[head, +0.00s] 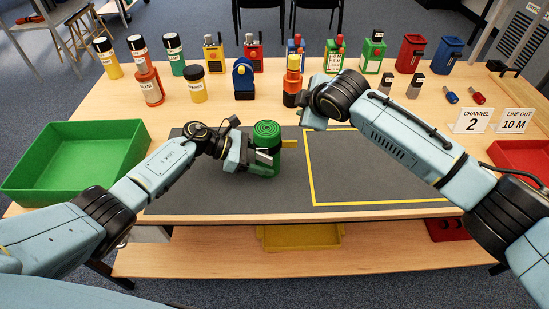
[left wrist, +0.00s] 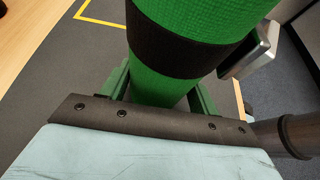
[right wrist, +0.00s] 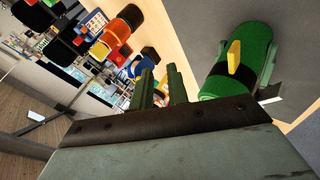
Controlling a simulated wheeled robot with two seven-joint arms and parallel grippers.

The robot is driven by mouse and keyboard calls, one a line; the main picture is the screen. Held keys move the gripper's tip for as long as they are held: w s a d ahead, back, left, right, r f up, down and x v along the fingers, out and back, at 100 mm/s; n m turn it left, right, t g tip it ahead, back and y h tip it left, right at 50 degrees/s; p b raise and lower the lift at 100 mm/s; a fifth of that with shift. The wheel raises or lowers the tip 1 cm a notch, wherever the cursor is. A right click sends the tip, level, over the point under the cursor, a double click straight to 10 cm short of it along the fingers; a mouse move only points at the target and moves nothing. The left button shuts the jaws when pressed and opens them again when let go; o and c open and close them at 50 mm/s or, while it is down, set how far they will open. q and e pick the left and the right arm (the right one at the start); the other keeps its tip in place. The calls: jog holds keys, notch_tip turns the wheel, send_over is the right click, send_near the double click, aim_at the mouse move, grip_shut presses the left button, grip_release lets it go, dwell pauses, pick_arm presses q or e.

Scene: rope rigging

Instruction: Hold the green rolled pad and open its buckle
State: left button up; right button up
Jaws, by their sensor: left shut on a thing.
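The green rolled pad (head: 267,133) stands upright on the dark mat, with a black strap (left wrist: 165,50) around it. A silver block (left wrist: 252,52), seemingly the buckle, sits on the strap on the side towards me. A yellow tab (right wrist: 234,57) sticks out from the strap on the pad's right side in the head view (head: 290,143). My left gripper (head: 262,157) is shut on the pad from the left, its green fingers on either side. My right gripper (right wrist: 162,80) is empty, its fingers slightly apart, above and right of the pad and not touching it.
Bottles, radios and an orange-and-yellow cylinder (head: 292,82) stand behind the mat. A green tray (head: 75,160) is at left and a red tray (head: 525,160) at right. The yellow-taped area (head: 380,170) of the mat is clear.

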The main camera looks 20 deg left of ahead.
jog(key=w+d+f+m+t+y, duration=0.1)
jog(key=d+f+m+t+y, duration=0.1)
jog(key=d+m+y, duration=0.15)
jog(key=g+y, duration=0.5)
jog(key=y, duration=0.4)
send_near(272, 159)
jog(key=shift+m, duration=0.45)
jog(key=x, duration=0.9)
jog(key=shift+w+a, duration=0.15)
jog(key=shift+a, duration=0.05)
jog(key=shift+f, duration=0.1)
grip_shut()
